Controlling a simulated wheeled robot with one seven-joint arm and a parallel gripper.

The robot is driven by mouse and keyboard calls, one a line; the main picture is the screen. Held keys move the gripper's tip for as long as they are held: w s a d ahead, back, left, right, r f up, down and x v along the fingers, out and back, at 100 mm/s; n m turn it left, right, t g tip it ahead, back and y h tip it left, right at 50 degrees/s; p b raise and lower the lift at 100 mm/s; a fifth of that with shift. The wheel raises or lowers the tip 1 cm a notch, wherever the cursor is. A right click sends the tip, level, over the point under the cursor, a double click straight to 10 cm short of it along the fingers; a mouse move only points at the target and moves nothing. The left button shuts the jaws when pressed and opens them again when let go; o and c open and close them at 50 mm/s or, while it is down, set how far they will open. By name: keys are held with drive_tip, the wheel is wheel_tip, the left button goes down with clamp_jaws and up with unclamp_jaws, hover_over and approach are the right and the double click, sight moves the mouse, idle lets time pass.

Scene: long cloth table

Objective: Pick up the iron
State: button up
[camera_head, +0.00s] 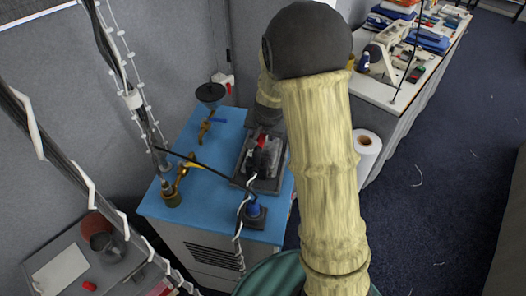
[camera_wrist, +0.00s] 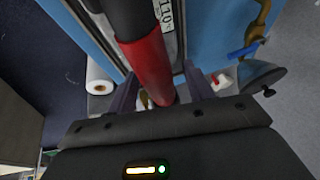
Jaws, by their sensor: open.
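The iron appears to be the dark thing with a red part (camera_head: 262,142) on the blue-topped cabinet; my arm partly covers that area. In the wrist view, a thick red and black handle (camera_wrist: 150,65), which I take to be the iron's, runs from the top edge down between my fingers. My gripper (camera_wrist: 160,88) is open, with one finger on each side of the handle. I cannot tell whether either finger touches it. The rest of the iron is largely hidden in the wrist view.
The blue cabinet top (camera_head: 213,205) also holds a dark tray (camera_head: 243,181), brass-coloured fittings (camera_head: 172,194) and a dark funnel-like piece (camera_head: 210,92). A white roll (camera_head: 368,143) stands to the right. Cables hang at the left. A cluttered white table stands at the upper right.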

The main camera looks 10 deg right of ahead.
clamp_jaws()
drive_tip(key=shift+w+r, duration=0.2)
drive_tip(key=shift+r, duration=0.4)
wheel_tip(320, 180, up, 9)
drive_tip(key=shift+s+r+b, duration=0.1)
drive_tip(key=shift+b, duration=0.6)
